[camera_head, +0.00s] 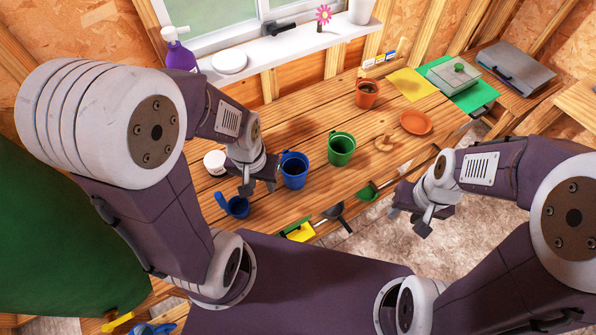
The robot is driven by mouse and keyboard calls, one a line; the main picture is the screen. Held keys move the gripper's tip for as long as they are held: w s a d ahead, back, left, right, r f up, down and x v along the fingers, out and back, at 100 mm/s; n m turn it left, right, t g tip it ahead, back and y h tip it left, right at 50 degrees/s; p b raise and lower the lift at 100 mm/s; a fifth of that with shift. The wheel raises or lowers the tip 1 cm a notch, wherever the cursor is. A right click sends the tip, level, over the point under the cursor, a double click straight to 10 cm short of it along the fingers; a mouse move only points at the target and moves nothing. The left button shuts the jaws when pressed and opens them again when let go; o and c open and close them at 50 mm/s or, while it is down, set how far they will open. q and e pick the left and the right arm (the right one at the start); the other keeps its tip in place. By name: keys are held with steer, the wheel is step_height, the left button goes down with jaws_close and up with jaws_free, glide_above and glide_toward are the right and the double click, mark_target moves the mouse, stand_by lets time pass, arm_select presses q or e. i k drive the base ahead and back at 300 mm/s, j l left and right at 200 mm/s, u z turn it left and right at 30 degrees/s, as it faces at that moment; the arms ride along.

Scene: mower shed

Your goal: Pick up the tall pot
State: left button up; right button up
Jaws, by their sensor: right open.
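Several pots stand upright on the wooden bench, and I cannot tell for sure which one is the tall pot. A green pot (341,150) stands near the bench's middle, with a blue pot (294,171) to its left. A terracotta pot (367,94) with dark contents stands further back. My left gripper (258,187) is over the bench just left of the blue pot. Its fingers look apart with nothing between them. My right gripper (407,221) is open and empty, in front of the bench's edge, to the right of and nearer than the green pot.
A terracotta saucer (416,123) and wooden piece (384,143) lie right of the green pot. Tools, including a green trowel (368,192), line the front edge. A windowsill (290,50) runs behind.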

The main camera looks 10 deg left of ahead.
mark_target(294, 169)
steer(key=k+l+u, duration=0.1)
steer(key=l, duration=0.3)
steer(key=l+u, duration=0.1)
steer(key=l, duration=0.3)
steer(key=k+l+u, duration=0.1)
steer(key=l, duration=0.25)
steer(key=l+u, duration=0.15)
steer(key=l, duration=0.25)
steer(key=k, duration=0.05)
